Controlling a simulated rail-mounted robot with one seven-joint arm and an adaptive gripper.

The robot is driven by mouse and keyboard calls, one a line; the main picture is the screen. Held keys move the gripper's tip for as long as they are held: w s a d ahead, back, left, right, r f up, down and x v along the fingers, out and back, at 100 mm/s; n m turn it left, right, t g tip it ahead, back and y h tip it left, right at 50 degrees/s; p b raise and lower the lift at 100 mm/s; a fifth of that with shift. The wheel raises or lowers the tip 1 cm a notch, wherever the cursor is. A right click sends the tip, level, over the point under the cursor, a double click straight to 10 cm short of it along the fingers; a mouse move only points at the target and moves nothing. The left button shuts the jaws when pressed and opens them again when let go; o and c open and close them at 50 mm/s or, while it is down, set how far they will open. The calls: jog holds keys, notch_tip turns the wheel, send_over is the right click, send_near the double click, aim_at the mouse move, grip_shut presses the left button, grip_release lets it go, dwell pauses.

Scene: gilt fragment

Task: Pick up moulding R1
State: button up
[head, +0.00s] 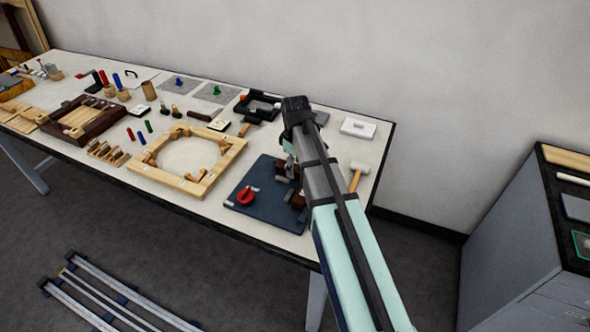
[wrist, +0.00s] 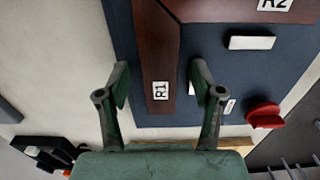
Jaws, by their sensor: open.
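Moulding R1 (wrist: 157,50) is a dark red-brown bar with a white "R1" label, lying on a dark blue board (wrist: 220,68). In the wrist view my gripper (wrist: 160,82) is open, with one finger on each side of the bar near its labelled end. I cannot tell whether either finger touches it. A second brown piece (wrist: 225,10) labelled R2 meets it at the top edge of the view. In the head view the blue board (head: 255,222) shows, but my arm hides most of the mouldings and my gripper.
A red knob (wrist: 265,115) and a white block (wrist: 250,42) are on the board right of R1. A pale wooden frame (head: 150,177) lies left of the board, a mallet (head: 357,172) right of it. A black tray (head: 255,104) stands behind.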

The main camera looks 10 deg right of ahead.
grip_shut()
dwell(0.4)
